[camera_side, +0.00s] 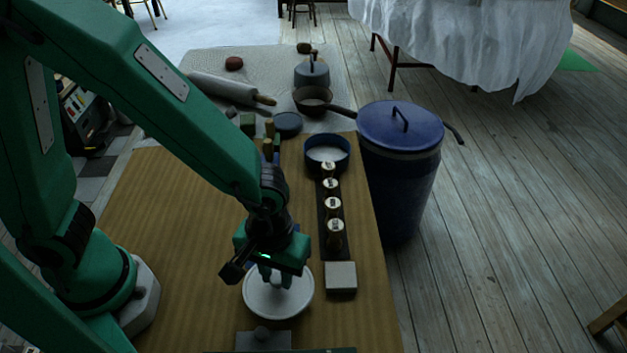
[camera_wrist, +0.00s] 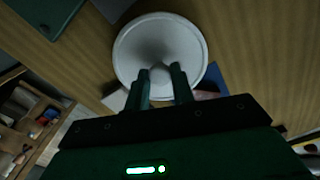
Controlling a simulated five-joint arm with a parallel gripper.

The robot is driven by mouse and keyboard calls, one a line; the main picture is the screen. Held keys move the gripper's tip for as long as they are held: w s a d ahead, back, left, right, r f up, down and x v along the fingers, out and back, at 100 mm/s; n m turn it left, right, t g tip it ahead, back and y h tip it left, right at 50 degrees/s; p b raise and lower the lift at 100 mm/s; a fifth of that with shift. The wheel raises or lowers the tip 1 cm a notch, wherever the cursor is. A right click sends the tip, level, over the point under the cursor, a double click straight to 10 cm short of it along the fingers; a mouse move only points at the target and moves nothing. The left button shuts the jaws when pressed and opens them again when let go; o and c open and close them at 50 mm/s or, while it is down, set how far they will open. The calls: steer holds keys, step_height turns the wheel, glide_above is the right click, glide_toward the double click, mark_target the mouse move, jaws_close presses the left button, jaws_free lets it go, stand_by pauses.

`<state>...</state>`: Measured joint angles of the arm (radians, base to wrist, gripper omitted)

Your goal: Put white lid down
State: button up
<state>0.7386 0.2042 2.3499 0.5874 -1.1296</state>
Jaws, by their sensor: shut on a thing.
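The white lid (camera_side: 279,298) is a round, pale disc near the front of the wooden table (camera_side: 180,240). It also shows in the wrist view (camera_wrist: 160,38), with its knob between my fingers. My gripper (camera_side: 274,280), also seen in the wrist view (camera_wrist: 160,78), points down and is shut on the lid's knob. The lid looks about level. I cannot tell whether it touches anything below, as its underside is hidden.
A dark strip with several small jars (camera_side: 333,206) and a pale square block (camera_side: 341,276) lie right of the lid. A blue bowl (camera_side: 327,153) stands farther back. A large blue lidded bin (camera_side: 400,170) stands beyond the table's right edge. The table's left part is clear.

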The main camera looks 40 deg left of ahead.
mark_target(277, 277)
steer(key=shift+f, duration=1.25)
steer(key=shift+f, duration=0.2)
steer(key=o, duration=1)
steer(key=shift+r, duration=0.2)
step_height(277, 277, up, 12)
steer(key=shift+a, duration=0.1)
